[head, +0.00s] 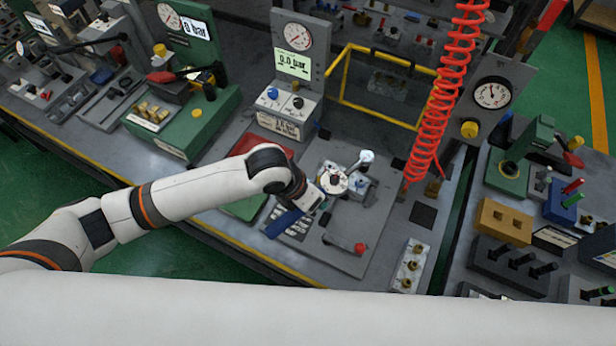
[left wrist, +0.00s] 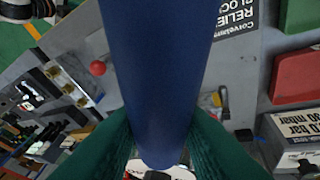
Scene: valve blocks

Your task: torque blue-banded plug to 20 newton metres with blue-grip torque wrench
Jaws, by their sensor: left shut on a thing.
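My left gripper (head: 318,203) is at the middle of the bench, beside the round-topped valve block (head: 335,180). In the left wrist view its green fingers (left wrist: 160,145) are shut on a thick blue grip, which I take to be the blue-grip torque wrench (left wrist: 155,75). The blue grip also shows in the head view (head: 284,222), sticking out left of the gripper. The wrench's head end is hidden behind the gripper and grip. I cannot make out a blue band on any plug. My right gripper is not in view.
A lever with a red knob (head: 360,248) stands on the grey plate in front. A strip with brass fittings (head: 411,265) lies to its right. A red coiled hose (head: 445,95) hangs behind right. A gauge panel reading 0.0 bar (head: 297,55) and a yellow frame (head: 345,75) stand behind.

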